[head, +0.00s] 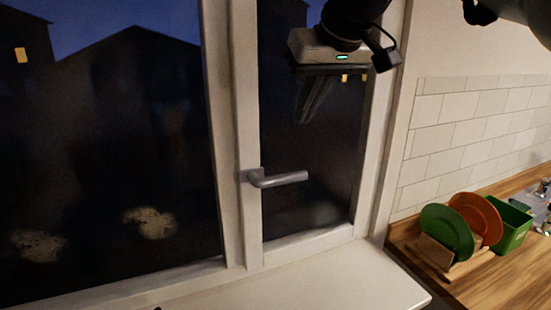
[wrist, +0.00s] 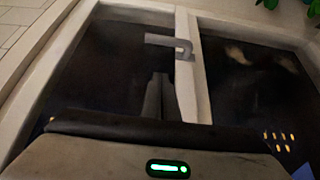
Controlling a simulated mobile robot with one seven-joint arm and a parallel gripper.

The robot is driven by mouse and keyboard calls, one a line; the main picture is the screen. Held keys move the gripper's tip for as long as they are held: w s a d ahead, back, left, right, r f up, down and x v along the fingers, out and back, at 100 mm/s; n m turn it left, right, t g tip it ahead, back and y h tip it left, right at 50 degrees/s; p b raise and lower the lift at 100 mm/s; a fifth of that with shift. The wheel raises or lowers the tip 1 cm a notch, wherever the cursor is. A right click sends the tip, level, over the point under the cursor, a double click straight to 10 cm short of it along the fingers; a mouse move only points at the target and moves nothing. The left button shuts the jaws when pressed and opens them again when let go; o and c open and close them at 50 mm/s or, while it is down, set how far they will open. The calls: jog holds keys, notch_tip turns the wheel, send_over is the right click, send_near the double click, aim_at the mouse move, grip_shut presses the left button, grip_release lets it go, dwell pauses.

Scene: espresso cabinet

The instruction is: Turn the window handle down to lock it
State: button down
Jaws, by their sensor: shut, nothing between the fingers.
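The window handle (head: 280,180) is a grey metal lever on the post between the two dark panes. It points sideways to the right, about level, in the head view. My gripper (head: 304,120) is above the handle and a little to its right, in front of the right pane, with its fingers pointing down. The fingers are shut and empty, apart from the handle in the head view. In the wrist view the handle (wrist: 168,42) shows just beyond the fingertips (wrist: 160,78); I cannot tell the exact gap.
A white window sill (head: 330,275) runs below the window and looks clear. At the right, a wooden counter (head: 490,275) holds a rack with a green plate (head: 447,230) and an orange plate (head: 478,215), beside a green container (head: 508,222). A white tiled wall (head: 480,130) stands behind.

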jog(key=shift+s, duration=0.1)
send_over(291, 178)
jog(key=f, duration=0.8)
jog(key=shift+w+a+f, duration=0.15)
jog(key=shift+w, duration=0.1)
notch_tip(291, 178, down, 2)
jog(key=shift+s+f+b, duration=0.15)
jog(key=shift+f+b, duration=0.1)
jog(key=shift+b, duration=0.05)
jog(key=shift+s+f, duration=0.15)
jog(key=shift+f, duration=0.55)
